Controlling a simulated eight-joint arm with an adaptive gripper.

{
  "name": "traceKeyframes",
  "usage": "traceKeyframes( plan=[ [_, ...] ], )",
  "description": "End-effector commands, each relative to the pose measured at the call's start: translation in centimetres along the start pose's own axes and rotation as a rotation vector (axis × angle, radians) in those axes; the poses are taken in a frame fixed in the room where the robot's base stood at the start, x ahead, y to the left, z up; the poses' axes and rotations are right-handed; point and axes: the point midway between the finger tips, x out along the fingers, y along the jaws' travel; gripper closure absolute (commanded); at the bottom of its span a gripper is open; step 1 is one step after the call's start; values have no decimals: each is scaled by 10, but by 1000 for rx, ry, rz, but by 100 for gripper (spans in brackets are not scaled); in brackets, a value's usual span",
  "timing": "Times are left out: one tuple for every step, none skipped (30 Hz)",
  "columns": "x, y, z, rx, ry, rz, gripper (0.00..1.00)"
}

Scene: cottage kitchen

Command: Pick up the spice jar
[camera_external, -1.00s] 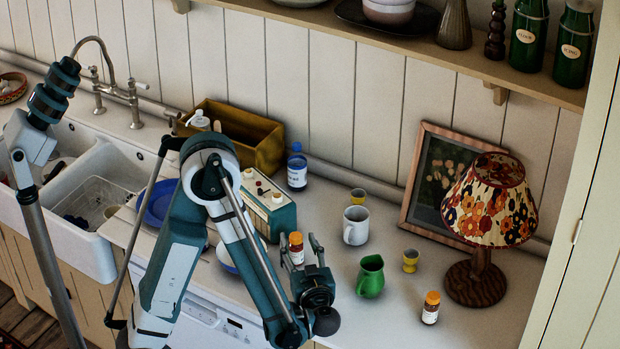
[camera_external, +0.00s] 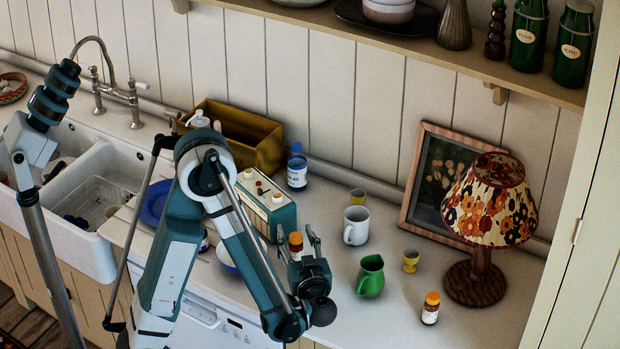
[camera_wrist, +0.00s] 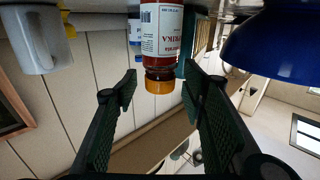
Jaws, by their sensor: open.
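A spice jar (camera_external: 296,242) with an orange cap and a red-and-white label stands on the counter in front of the radio. In the upside-down wrist view the jar (camera_wrist: 162,35) is close, with its cap in line with the gap between my fingers. My gripper (camera_external: 298,246) is open, and its fingers (camera_wrist: 160,88) are spread to either side of the cap, with space visible between. The jar's lower part is hidden by my gripper in the external view. A second orange-capped jar (camera_external: 431,308) stands farther right, near the lamp.
A green-and-cream radio (camera_external: 278,218) stands just behind the jar, with a blue-capped bottle (camera_external: 297,170) farther back. A blue bowl (camera_wrist: 275,45) is close beside it. A white mug (camera_external: 356,226), green pitcher (camera_external: 370,278) and yellow cup (camera_external: 410,261) stand to the right. Counter between them is clear.

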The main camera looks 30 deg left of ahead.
Motion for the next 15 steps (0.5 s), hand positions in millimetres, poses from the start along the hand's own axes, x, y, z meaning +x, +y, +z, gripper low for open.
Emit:
traceKeyframes(
  plan=[
    [0,0,0,0,0,0,59],
    [0,0,0,0,0,0,59],
    [0,0,0,0,0,0,61],
    [0,0,0,0,0,0,65],
    [0,0,0,0,0,0,69],
    [0,0,0,0,0,0,74],
    [0,0,0,0,0,0,78],
    [0,0,0,0,0,0,82],
    [0,0,0,0,0,0,88],
    [0,0,0,0,0,0,92],
    [0,0,0,0,0,0,96],
    [0,0,0,0,0,0,98],
    [0,0,0,0,0,0,99],
    [0,0,0,0,0,0,99],
    [0,0,0,0,0,0,99]
  ],
)
